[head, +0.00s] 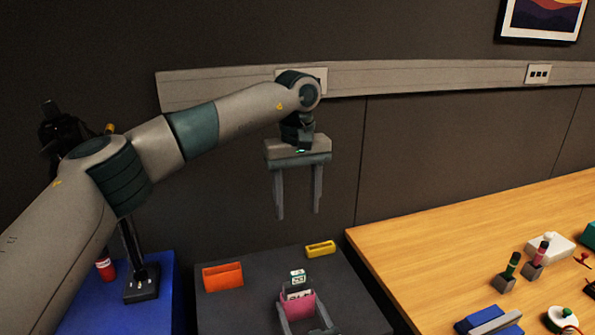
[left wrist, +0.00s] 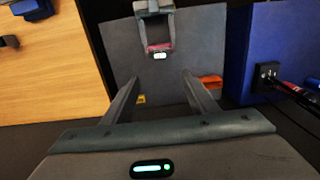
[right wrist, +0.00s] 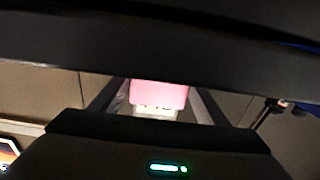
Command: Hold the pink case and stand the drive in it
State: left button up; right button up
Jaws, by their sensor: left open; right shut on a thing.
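The pink case (head: 298,309) is on the dark grey table, between the fingers of my right gripper (head: 299,305), which is shut on it. It also shows pink in the left wrist view (left wrist: 159,48) and the right wrist view (right wrist: 160,92). A small dark piece with a white label (head: 298,277), seemingly the drive, shows just behind the case. Another white label shows within the case's outline. I cannot tell whether the drive stands inside the case. My left gripper (head: 298,214) is open and empty, pointing down, well above the table.
An orange holder (head: 222,276) stands left on the dark grey table (head: 240,310); a yellow holder (head: 320,249) lies at its back. A blue surface (head: 160,315) with a black stand is on the left. A wooden table (head: 430,260) with several small items is on the right.

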pick_arm(q)
jog(key=shift+r, duration=1.9)
pick_arm(e)
jog(key=o, duration=1.1)
jog(key=v, duration=1.2)
jog(key=shift+o, duration=0.5)
